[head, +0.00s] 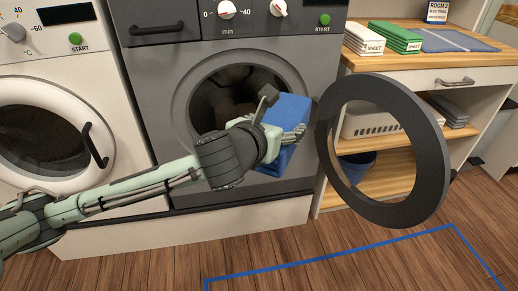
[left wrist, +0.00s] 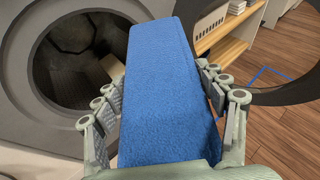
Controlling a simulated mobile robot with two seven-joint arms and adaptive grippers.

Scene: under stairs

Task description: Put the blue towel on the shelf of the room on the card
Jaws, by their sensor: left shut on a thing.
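The blue towel (head: 292,108) is a folded block held in my left gripper (head: 286,137), in front of the open grey washing machine or dryer (head: 180,75). In the left wrist view the towel (left wrist: 160,90) sits between the fingers, which press on both sides. The card (head: 437,11) stands at the back of the wooden counter at top right. It reads "ROOM 2" with smaller lines that look like "BLUE TOWEL". No room shelf is clearly identifiable. My right gripper is not in view.
The round door (head: 429,150) hangs open to the right of the towel. Behind it is a wooden counter unit (head: 390,61) with green and white packs (head: 385,38), a flat blue cloth (head: 455,40), a white basket (head: 372,122) and a blue bin (head: 356,166). Blue tape (head: 330,262) marks the open floor.

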